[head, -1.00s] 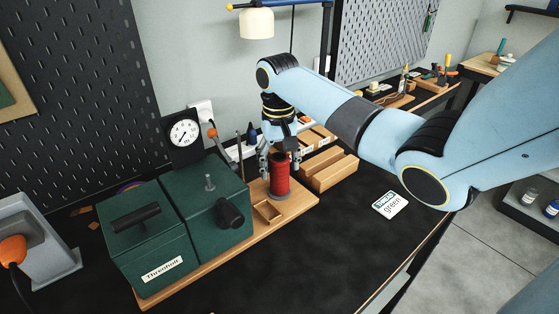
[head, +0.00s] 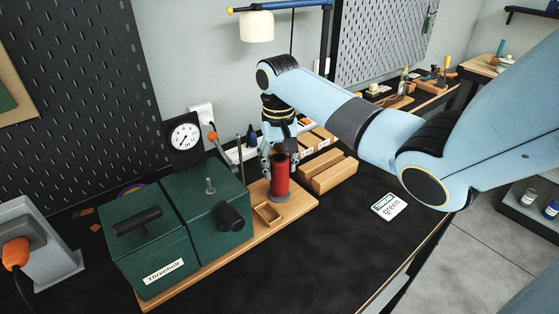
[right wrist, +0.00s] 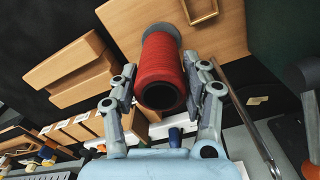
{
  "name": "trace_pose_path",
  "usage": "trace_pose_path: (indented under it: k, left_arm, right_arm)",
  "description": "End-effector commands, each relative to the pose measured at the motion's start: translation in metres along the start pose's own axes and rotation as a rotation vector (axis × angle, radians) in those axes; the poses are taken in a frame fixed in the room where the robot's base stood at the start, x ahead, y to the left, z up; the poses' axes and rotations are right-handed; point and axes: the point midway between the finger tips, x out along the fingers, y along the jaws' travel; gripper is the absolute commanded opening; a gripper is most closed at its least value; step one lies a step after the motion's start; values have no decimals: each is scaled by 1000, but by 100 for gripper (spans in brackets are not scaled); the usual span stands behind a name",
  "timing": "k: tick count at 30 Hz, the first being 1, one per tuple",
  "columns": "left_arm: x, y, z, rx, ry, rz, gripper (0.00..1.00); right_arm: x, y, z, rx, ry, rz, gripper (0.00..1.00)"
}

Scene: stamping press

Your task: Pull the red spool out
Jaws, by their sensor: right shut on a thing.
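The red spool (head: 280,177) stands upright on a grey round base on the wooden board (head: 294,207), right of the green press. My right gripper (head: 279,166) is at the spool, coming from behind and above, with its fingers on either side of it. In the right wrist view the red spool (right wrist: 162,68) lies between the two fingers (right wrist: 162,93), which are shut on its near end, and its dark hollow end faces the camera. Its far end meets the grey base. My left gripper is not in view.
The green press (head: 180,235) and its black knob (head: 232,216) stand left of the spool. A small wooden tray (head: 267,214) is in front. A grooved wooden block (head: 328,172) is to the right. A thin metal rod (head: 240,158) rises behind. A "green" card (head: 389,206) lies on the black table.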

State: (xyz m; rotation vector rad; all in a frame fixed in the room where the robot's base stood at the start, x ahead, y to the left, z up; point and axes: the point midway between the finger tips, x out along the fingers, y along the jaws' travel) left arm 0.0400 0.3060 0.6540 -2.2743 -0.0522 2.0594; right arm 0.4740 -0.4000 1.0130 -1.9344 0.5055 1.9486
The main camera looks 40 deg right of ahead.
Motion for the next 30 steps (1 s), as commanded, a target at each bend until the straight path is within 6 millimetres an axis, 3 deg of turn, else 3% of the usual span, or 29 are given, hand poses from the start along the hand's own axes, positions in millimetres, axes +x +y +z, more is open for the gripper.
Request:
trace_pose_path:
  k: [14,30]
  left_arm:
    - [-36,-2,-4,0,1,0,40]
    - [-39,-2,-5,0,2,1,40]
  right_arm:
    - [-32,0,0,0,-1,1,8]
    - [-75,0,-1,0,2,0,8]
